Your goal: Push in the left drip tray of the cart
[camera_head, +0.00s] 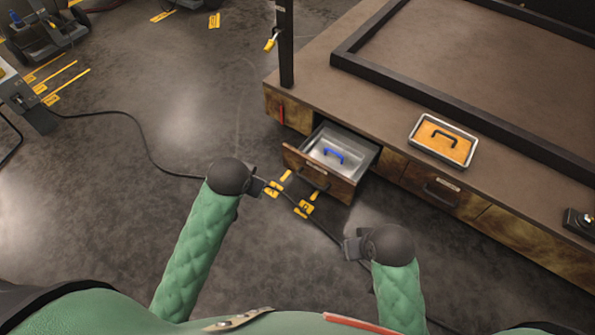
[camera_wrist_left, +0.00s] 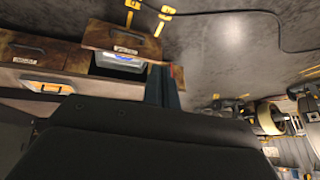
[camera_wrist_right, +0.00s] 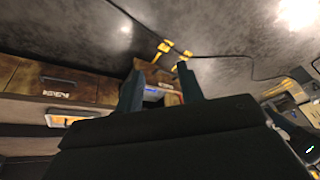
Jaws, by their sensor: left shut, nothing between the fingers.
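The cart's left drawer-like tray (camera_head: 300,170) is pulled out of the cart (camera_head: 300,88), with a wood-patterned front and dark handle. A grey metal pan with a blue handle (camera_head: 334,155) sits inside it. The tray also shows in the left wrist view (camera_wrist_left: 121,39); in the right wrist view it is partly hidden by the fingers. My left gripper (camera_head: 270,190) is shut and empty, in front and left of the tray front, apart from it. My right gripper (camera_head: 350,245) is open and empty, in front of the cart, below and right of the tray.
A shut drawer (camera_head: 440,190) with a dark handle is to the right on the cart. A metal pan with an orange inside (camera_head: 442,138) lies on the cart top. A dark post (camera_head: 286,45) rises at the cart's left corner. A cable (camera_head: 140,125) crosses the floor.

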